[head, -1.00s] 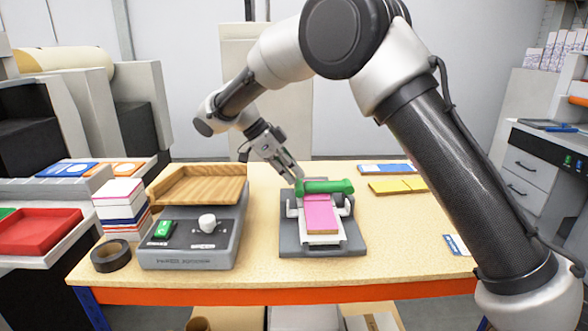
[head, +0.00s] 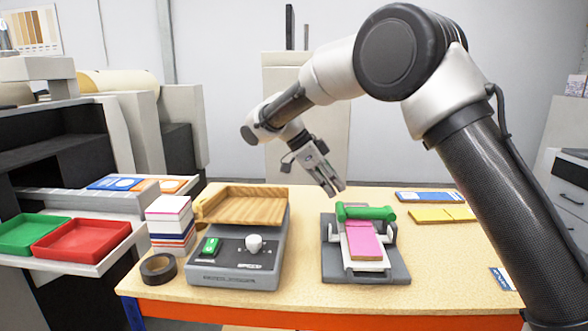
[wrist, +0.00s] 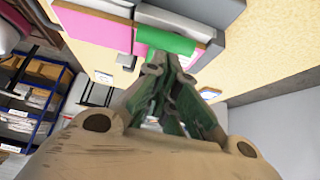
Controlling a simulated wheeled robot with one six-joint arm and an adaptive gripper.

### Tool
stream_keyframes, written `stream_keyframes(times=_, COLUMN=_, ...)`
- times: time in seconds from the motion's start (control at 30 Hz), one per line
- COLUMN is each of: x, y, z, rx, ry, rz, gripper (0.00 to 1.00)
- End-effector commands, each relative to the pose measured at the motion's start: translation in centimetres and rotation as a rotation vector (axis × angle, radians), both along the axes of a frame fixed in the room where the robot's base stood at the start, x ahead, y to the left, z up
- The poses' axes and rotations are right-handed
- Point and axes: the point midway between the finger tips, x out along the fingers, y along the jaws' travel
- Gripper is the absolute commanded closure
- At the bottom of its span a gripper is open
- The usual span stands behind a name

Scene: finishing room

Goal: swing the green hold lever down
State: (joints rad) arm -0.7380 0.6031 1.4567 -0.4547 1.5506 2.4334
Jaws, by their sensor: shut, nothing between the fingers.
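The green hold lever (head: 366,212) is a round bar lying crosswise over the back part of a grey press (head: 394,271) on the table. A pink pad (head: 363,240) on a white block sits in front of it, between the press's light side arms. My gripper (head: 337,190) is shut and empty, pointing down just above and behind the lever's left end. In the wrist view my shut fingertips (wrist: 160,58) overlap the lower edge of the green bar (wrist: 165,39); I cannot tell whether they touch it.
Left of the press stands a grey machine (head: 232,283) with a wooden tray (head: 243,207), a green switch and a white knob. Further left are a stack of pads (head: 171,226) and a black tape roll (head: 158,268). Yellow pads (head: 440,214) lie at the back right.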

Motion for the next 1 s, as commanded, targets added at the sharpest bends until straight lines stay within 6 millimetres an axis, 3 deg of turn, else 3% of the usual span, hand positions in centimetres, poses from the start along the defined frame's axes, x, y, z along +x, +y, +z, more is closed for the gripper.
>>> stream_keyframes(times=0.7, x=0.2, y=7.5, z=5.4, rx=0.001, ry=-0.002, rz=0.001, gripper=1.0)
stream_keyframes(times=1.0, x=0.1, y=8.1, z=5.8, rx=0.0, ry=0.001, rz=0.001, gripper=1.0)
